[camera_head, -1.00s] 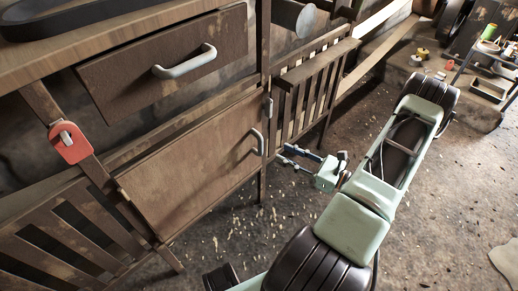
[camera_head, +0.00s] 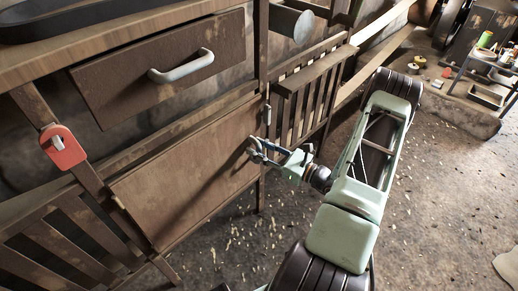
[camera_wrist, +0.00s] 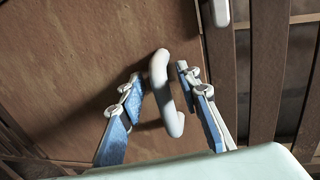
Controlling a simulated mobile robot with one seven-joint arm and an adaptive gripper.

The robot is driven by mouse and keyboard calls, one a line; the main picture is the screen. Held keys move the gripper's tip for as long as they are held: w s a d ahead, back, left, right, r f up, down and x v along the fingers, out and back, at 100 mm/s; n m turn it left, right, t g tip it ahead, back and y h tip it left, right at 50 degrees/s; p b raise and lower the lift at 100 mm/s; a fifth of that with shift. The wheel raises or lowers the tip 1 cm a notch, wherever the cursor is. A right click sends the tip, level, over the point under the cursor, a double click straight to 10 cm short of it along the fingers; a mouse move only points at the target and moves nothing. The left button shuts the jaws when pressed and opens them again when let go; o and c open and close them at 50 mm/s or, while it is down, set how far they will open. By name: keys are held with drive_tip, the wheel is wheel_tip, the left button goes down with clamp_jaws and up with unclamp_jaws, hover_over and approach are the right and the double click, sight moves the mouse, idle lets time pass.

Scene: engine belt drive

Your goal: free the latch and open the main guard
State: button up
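The main guard (camera_head: 180,185) appears to be the brown lower panel, and it looks shut in its frame. It fills much of the wrist view (camera_wrist: 80,55). Its grey bar handle (camera_wrist: 164,90) stands upright near the guard's right edge. My gripper (camera_wrist: 158,72) is open, with one blue finger on each side of the handle. A gap shows between each finger and the bar. In the head view my gripper (camera_head: 254,146) is at the handle and largely covers it. A red plate with a pale lever, probably the latch (camera_head: 63,147), is on the left post.
A drawer-like panel (camera_head: 165,65) with a pale handle (camera_head: 181,67) is above the guard. A small grey fitting (camera_head: 267,114) is on the post at the guard's right. Slatted panels (camera_head: 305,105) flank it. The floor in front is mostly open.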

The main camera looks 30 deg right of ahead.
drive_tip(key=shift+c, duration=0.6)
clamp_jaws()
drive_tip(key=shift+s+d, duration=0.1)
drive_tip(key=shift+s, duration=0.05)
